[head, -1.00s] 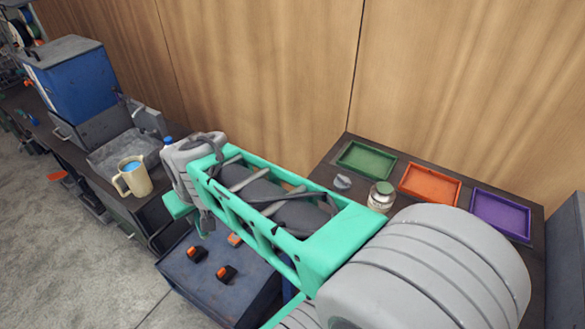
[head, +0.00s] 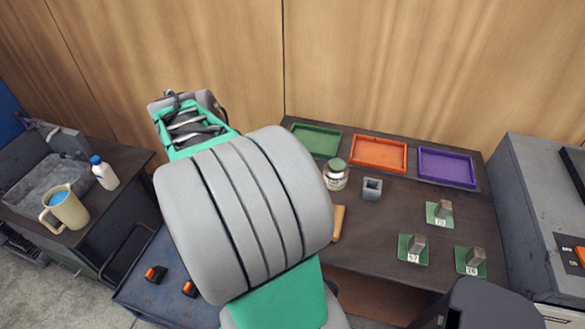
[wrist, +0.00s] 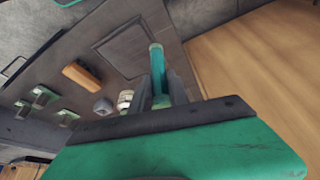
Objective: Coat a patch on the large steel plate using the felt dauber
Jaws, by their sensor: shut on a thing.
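In the wrist view my gripper (wrist: 160,88) is shut on a slim teal cylinder (wrist: 157,62), which I take to be the felt dauber; its far tip is not clear. A flat dark square with a raised outline (wrist: 128,45) lies on the bench beyond it, apparently the large steel plate. The cylinder overlaps its edge in the picture; I cannot tell whether they touch. In the head view my arm hides the plate, the dauber and the fingertips. A glass jar with a green lid (head: 335,175) stands on the bench.
Green (head: 317,140), orange (head: 378,153) and purple (head: 446,167) trays line the bench's back. A grey square cup (head: 371,189), a wooden block (head: 338,222) and numbered steel blocks on green bases (head: 439,212) stand in front. A jug (head: 64,209) and white bottle (head: 104,173) are left.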

